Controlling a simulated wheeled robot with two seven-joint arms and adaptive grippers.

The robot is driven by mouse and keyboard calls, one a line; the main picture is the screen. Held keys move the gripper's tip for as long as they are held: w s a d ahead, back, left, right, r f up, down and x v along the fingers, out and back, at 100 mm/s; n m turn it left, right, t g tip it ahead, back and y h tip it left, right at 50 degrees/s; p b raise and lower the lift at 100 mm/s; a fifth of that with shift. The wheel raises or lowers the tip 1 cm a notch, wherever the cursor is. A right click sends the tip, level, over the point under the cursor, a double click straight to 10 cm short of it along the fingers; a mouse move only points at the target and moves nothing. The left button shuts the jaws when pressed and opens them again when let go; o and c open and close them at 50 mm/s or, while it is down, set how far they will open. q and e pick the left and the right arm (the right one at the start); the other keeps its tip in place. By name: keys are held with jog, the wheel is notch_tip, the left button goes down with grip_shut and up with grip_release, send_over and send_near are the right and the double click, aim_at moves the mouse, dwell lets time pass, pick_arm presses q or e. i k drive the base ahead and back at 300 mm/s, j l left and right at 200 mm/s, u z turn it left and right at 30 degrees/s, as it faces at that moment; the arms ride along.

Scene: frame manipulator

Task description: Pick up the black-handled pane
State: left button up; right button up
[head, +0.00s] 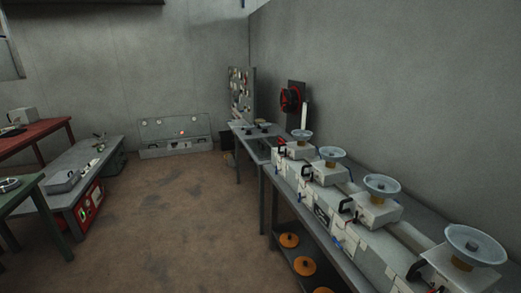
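Neither of my grippers is in the head view. A long grey bench (262,185) runs along the right wall with a row of pale boxy units on it. The nearest unit (455,272) has a dark, black-looking handle (415,269) on its left side. I cannot tell for certain which part is the black-handled pane; the parts are small and dim.
Pale dishes (476,244) top the units. Orange discs (305,266) lie on the shelf below. A red table (40,136), a green table (22,192) and a low grey bench (95,160) stand left. The brown floor (170,215) between is clear.

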aim_at(262, 149)
jog(key=i+j+u, duration=0.2)
jog(key=i, duration=0.25)
jog(key=i+u, duration=0.25)
jog(key=i, duration=0.2)
jog(key=i+u, duration=0.15)
jog(key=i, duration=0.65)
jog(key=i+j, duration=0.1)
jog(key=i, duration=0.7)
jog(key=i+z, duration=0.25)
jog(key=i, duration=0.15)
jog(key=i+j+z, duration=0.25)
jog(key=i, duration=0.15)
jog(key=i+j+z, duration=0.2)
jog(key=i+z, duration=0.2)
jog(key=i+j+z, duration=0.25)
jog(key=z, duration=0.2)
jog(key=i+j+z, duration=0.25)
jog(key=j+z, duration=0.15)
jog(key=i+j+z, duration=0.2)
jog(key=j+z, duration=0.2)
